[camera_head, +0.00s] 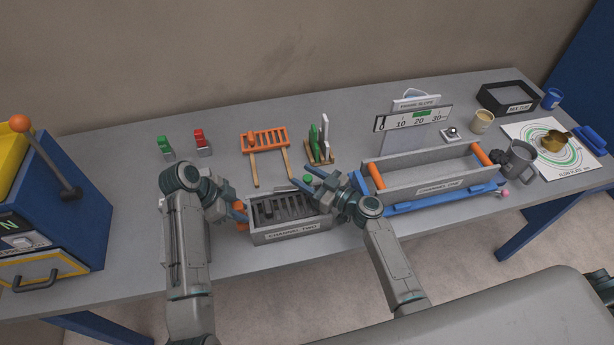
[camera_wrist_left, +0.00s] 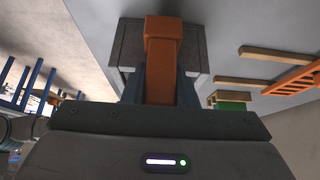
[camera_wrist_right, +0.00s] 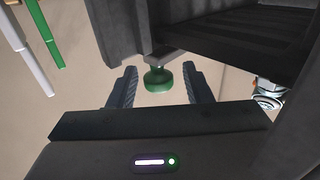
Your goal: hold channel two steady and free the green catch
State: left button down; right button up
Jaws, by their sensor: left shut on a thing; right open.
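Channel two (camera_head: 291,229) is a grey slotted trough with a label on its front, standing on the table between my arms. My left gripper (camera_head: 241,214) is shut on the orange handle (camera_wrist_left: 163,48) at the trough's left end. My right gripper (camera_head: 318,186) is open at the trough's right end. In the right wrist view the green catch (camera_wrist_right: 157,80), a round knob on a short stem, is between my open fingertips, with gaps on both sides. A green spot by my right gripper in the head view seems to be the same catch.
A longer grey trough (camera_head: 421,178) with orange handles sits on a blue base to the right. A blue machine (camera_head: 62,215) stands left.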

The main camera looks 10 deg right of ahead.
notch_tip(320, 180, up, 10)
dwell(0.5)
jog(key=shift+s+a, duration=0.15)
jog(key=shift+a, duration=0.1)
jog(key=c, duration=0.6)
jog(key=s+a+n+g, duration=0.1)
jog(key=n, duration=0.1)
jog(key=s+a+n+g+h, duration=0.1)
jog(key=s+a+n+g, duration=0.2)
jog(key=n, duration=0.1)
jog(key=shift+s+a+r+g, duration=0.3)
jog(key=shift+s+r, duration=0.05)
jog(key=shift+r, duration=0.05)
grip_shut()
jog(key=s+d+g+h, duration=0.3)
jog(key=s+d+h, duration=0.3)
jog(key=s+h, duration=0.2)
jog(key=x, duration=0.9)
jog(key=shift+w+f, duration=0.15)
jog(key=shift+w, duration=0.15)
jog(key=shift+w+d+f, duration=0.15)
jog(key=shift+w, duration=0.5)
jog(key=shift+w+d+f, duration=0.1)
jog(key=shift+w+d, duration=0.1)
jog(key=shift+w, duration=0.5)
jog(key=shift+w+d+f, duration=0.15)
jog(key=shift+w, duration=0.5)
